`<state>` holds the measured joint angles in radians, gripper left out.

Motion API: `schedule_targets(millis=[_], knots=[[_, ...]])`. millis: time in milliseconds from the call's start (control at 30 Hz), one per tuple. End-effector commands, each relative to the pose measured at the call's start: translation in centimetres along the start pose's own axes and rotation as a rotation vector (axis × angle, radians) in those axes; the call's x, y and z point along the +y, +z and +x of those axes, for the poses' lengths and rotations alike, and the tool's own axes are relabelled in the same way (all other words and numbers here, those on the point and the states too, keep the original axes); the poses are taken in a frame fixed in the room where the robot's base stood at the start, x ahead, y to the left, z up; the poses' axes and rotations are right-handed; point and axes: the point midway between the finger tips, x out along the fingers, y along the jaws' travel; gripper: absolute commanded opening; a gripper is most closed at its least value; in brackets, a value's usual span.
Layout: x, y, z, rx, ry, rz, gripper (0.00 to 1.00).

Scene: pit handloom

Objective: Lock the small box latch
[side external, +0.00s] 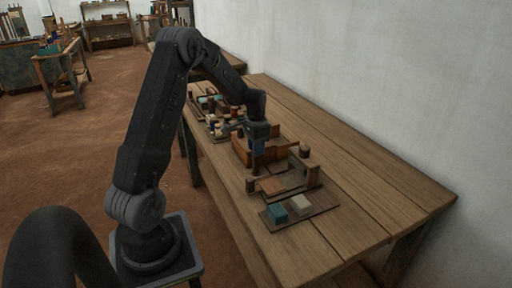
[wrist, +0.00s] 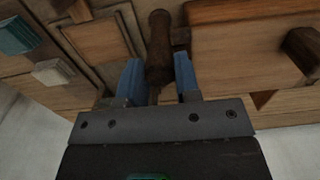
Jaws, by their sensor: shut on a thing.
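My gripper (side external: 257,160) is over the middle of the wooden fixtures on the bench, pointing down. In the wrist view, its two blue fingers (wrist: 158,78) are shut on a dark round wooden peg (wrist: 159,38) that stands between them. The peg appears to be the latch's handle, but its lower joint is hidden. A brown wooden box-like piece (wrist: 245,45) with a dark block on it lies right of the peg in the wrist view. A framed wooden panel (wrist: 97,48) lies left of it. I cannot tell the latch's position.
A teal block (side external: 277,213) and a cream block (side external: 300,204) sit on a flat board at the bench's near end. Several small coloured pieces (side external: 215,115) lie beyond my gripper. The bench (side external: 345,180) is clear along the wall side.

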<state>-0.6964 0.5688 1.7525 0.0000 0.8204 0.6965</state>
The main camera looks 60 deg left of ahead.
Motion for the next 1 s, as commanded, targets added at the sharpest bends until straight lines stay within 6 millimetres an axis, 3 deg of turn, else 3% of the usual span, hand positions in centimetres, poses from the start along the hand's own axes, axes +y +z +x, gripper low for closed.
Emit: schedule_targets(millis=[467, 1000], knots=[[0.00, -0.02, -0.05, 0.000, 0.000, -0.078, 0.07], [-0.01, -0.03, -0.08, 0.001, 0.000, -0.537, 0.07]])
